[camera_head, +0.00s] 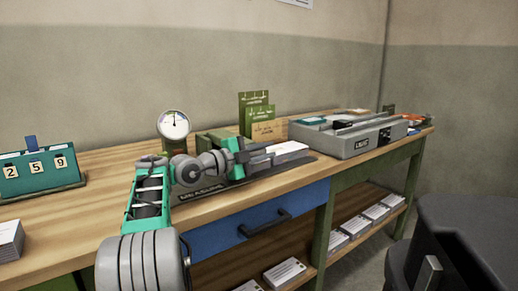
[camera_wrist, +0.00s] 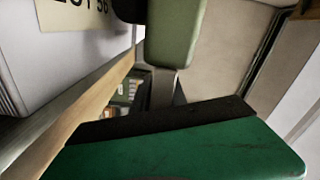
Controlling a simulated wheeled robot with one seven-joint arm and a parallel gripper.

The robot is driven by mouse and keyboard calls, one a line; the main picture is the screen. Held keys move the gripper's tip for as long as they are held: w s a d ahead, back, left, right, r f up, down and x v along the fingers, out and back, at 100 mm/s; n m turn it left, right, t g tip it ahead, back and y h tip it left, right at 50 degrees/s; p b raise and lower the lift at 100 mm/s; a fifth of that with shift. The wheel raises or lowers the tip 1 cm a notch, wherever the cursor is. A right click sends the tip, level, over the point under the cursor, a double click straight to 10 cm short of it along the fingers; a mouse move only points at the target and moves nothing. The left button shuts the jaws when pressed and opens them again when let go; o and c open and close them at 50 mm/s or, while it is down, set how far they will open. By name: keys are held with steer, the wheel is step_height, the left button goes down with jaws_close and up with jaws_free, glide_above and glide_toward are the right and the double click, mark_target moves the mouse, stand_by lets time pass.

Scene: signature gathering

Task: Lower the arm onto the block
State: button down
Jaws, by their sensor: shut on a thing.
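The block, a white stack of sheets (camera_head: 288,152), lies on the dark base marked MEASURE (camera_head: 205,192) in the head view. A white stack with a lot label (camera_wrist: 75,50) fills the left of the wrist view. My gripper (camera_head: 256,150) is beside the left end of the block, at about the height of its top. It is shut on the measuring arm; a pale green part with a dark bar (camera_wrist: 172,45) stands by my green finger in the wrist view. My own arm and gripper hide most of the grip and the measuring arm. Contact with the block cannot be told.
A round dial (camera_head: 174,124) stands behind my arm. Green and tan cards (camera_head: 257,112) stand behind the block. A grey LIGHT box (camera_head: 350,138) is to the right. A teal number stand (camera_head: 40,172) is at the left. A blue drawer (camera_head: 262,222) is below.

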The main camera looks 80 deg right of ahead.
steer(key=shift+s+d+f, duration=0.1)
steer(key=shift+s+f, duration=0.05)
steer(key=shift+f, duration=0.1)
steer(key=c, duration=1.4)
jaws_free()
steer(key=shift+w, duration=0.2)
steer(key=p+v, duration=0.1)
steer(key=v, duration=0.6)
steer(key=shift+d, duration=0.1)
steer(key=shift+w+a, duration=0.3)
steer(key=shift+a, duration=0.15)
steer(key=shift+s, duration=0.1)
